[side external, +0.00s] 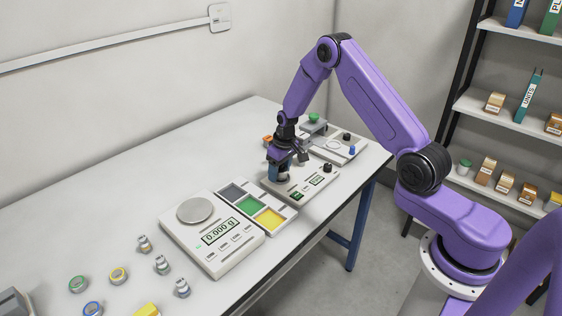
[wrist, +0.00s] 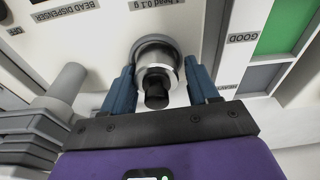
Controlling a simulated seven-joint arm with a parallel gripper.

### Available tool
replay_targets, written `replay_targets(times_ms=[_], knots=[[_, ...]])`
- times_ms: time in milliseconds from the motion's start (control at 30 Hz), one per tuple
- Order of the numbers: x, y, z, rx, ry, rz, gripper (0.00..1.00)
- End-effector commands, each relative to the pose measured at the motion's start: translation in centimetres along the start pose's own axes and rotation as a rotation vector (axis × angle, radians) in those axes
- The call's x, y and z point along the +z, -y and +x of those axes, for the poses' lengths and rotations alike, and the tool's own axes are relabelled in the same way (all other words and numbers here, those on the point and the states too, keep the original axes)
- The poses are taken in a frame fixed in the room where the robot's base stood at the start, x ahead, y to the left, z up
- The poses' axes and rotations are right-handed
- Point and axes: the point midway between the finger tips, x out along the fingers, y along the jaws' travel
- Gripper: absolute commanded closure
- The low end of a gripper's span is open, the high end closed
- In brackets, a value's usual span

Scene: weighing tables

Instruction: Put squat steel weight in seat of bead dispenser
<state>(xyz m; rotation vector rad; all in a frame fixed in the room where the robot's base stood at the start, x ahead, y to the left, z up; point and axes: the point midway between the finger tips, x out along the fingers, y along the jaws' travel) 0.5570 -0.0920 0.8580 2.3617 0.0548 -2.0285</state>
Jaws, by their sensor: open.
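The squat steel weight (wrist: 158,68), a short shiny cylinder with a black knob, stands between my fingers in the wrist view. It appears to be in the round grey seat (wrist: 150,42) of the bead dispenser (wrist: 100,22); its base is partly hidden, so full seating cannot be told. My gripper (wrist: 161,88) is open, with one blue finger on each side of the weight and narrow gaps showing. In the side view, my gripper (side external: 280,174) is low over the left part of the white bead dispenser (side external: 306,187), largely covering the weight.
A tray with grey, green and yellow compartments (side external: 272,206) and a scale reading 0.000 g (side external: 240,254) stand left of the dispenser.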

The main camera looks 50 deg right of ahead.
Motion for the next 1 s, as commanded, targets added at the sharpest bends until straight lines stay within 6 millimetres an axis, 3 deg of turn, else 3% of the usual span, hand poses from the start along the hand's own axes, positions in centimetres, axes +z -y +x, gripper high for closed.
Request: replay_targets(times_ms=[33, 700, 1000], knots=[[0.2, -0.9, -0.2, 0.005, -0.001, 0.009, 0.27], [0.0, -0.3, -11.0, 0.002, -0.002, 0.005, 0.27], [0.0, -0.2, -12.4, 0.001, 0.001, 0.005, 0.27]])
